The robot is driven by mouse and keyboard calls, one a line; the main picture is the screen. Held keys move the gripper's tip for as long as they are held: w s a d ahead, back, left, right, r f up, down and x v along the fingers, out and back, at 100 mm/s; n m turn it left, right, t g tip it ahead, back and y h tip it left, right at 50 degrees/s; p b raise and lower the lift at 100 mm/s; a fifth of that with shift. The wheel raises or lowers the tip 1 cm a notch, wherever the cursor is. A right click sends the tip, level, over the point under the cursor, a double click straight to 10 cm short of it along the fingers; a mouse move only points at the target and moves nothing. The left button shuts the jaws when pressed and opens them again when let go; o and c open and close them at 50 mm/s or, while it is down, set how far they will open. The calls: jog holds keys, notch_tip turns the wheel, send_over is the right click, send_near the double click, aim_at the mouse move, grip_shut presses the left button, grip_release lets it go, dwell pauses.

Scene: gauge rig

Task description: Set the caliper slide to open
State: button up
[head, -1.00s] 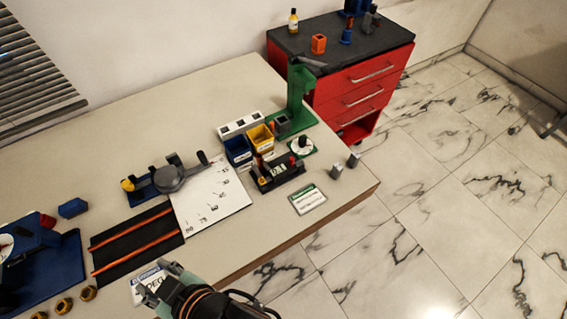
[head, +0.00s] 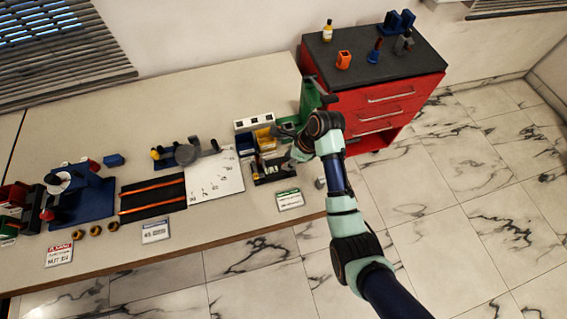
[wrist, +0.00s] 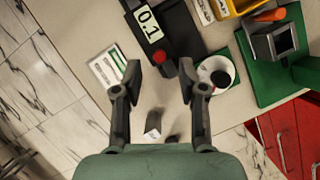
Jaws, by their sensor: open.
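A black device with a display reading 0.1 and a red knob looks like the caliper; its dark body (wrist: 180,35) is at the top of the wrist view, and its red knob (wrist: 158,57) is at the near end. In the head view the device (head: 268,175) sits near the table's right end, partly hidden by my arm. My gripper (wrist: 160,78) is open and empty, its fingers apart with the red knob just beyond and between them in the picture. I cannot tell the height gap. In the head view my gripper (head: 297,156) is over the device's right side.
A green-edged card (wrist: 107,66) lies left. A small grey block (wrist: 153,124) stands below. Bins and a green stand (head: 310,97) are behind; a red drawer cabinet (head: 375,105) is beyond.

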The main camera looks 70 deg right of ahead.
jog(key=b+x, duration=0.1)
jog(key=x, duration=0.4)
jog(key=shift+c, duration=0.2)
grip_shut()
